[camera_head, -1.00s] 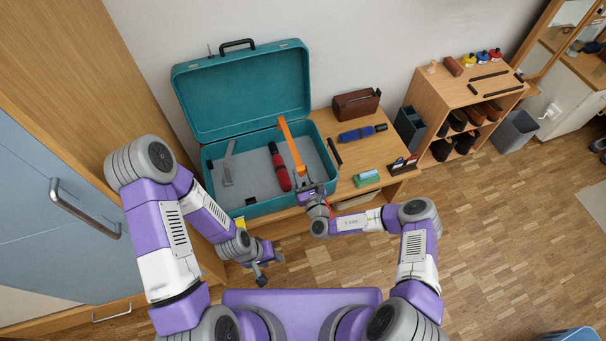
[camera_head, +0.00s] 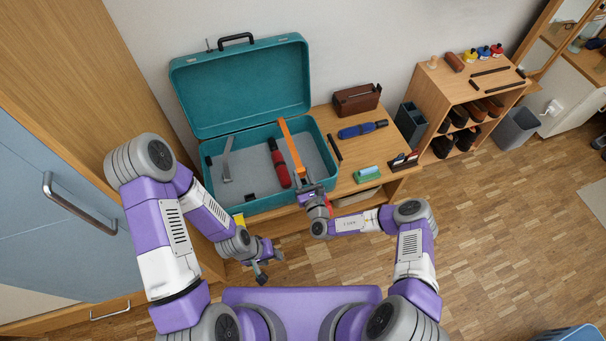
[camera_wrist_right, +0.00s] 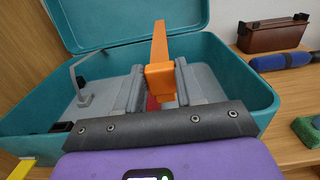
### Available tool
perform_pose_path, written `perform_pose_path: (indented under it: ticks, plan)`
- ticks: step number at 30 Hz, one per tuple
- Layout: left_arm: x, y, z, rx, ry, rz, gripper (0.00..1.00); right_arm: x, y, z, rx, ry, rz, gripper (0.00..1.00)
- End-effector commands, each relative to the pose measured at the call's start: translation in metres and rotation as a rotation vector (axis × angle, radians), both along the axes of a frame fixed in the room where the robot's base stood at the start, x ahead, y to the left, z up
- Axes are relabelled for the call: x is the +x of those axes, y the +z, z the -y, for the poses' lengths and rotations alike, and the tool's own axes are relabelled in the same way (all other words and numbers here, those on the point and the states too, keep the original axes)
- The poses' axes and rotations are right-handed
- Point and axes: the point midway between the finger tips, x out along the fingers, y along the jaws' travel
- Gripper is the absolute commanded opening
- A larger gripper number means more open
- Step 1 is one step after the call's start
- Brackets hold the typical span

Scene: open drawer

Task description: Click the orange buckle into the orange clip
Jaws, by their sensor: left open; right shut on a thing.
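An orange strap (camera_head: 291,146) rises from my right gripper (camera_head: 306,186) over the open teal case. In the right wrist view its near end is a blocky orange buckle (camera_wrist_right: 160,80) between the fingers of my right gripper (camera_wrist_right: 158,88), which is shut on it. I cannot make out a separate orange clip; the case's near edge is partly hidden by the gripper. My left gripper (camera_head: 262,265) is open and empty, low in front of the case and apart from it.
The teal case (camera_head: 318,135) stands open on a wooden bench, lid (camera_head: 245,90) up. Inside lie a red and black object (camera_head: 279,164) and a grey bracket-like piece (camera_head: 227,160). A blue roll (camera_head: 362,130), brown box (camera_head: 357,99) and green block (camera_head: 369,173) sit to the right.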

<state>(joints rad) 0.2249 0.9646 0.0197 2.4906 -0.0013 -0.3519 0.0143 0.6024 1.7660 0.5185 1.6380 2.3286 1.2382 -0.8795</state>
Motion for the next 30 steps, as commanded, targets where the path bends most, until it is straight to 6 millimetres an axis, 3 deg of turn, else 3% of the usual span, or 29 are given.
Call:
perform_pose_path:
  ticks: [7, 30]
  plan:
    - [0.000, -0.012, 0.000, 0.000, 0.000, 0.000, 0.43, 0.000, -0.018, 0.000, 0.000, 0.001, 0.000, 0.08]
    - [0.000, -0.008, 0.000, 0.000, 0.000, 0.000, 0.43, 0.000, -0.017, 0.000, 0.000, 0.000, 0.000, 0.08]
